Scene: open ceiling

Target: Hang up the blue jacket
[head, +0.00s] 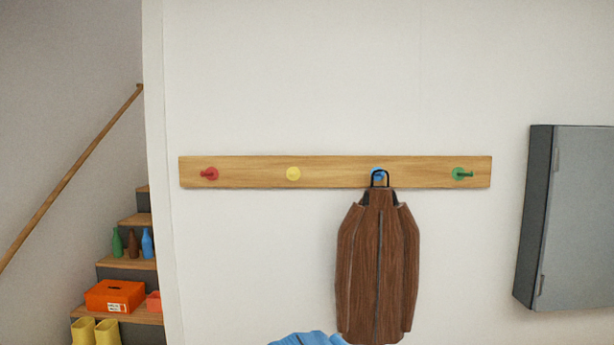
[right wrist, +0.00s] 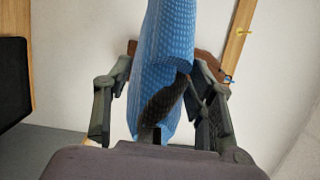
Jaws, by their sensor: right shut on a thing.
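The blue jacket (right wrist: 165,70) fills the middle of the right wrist view, between the fingers of my right gripper (right wrist: 160,100), which is shut on it. In the head view only a blue edge of the jacket (head: 306,338) shows at the bottom, below and left of the brown jacket. A wooden rack (head: 250,173) on the wall bears red (head: 209,174), yellow (head: 293,174), blue (head: 377,173) and green (head: 459,174) pegs. The brown jacket (head: 378,265) hangs by its loop at the blue peg. The other three pegs are bare. My left gripper is not in view.
A grey cabinet (head: 575,220) is on the wall at the right. Stairs at the left hold bottles (head: 133,243), an orange box (head: 114,296) and yellow boots (head: 96,332). The wall below the red and yellow pegs is clear.

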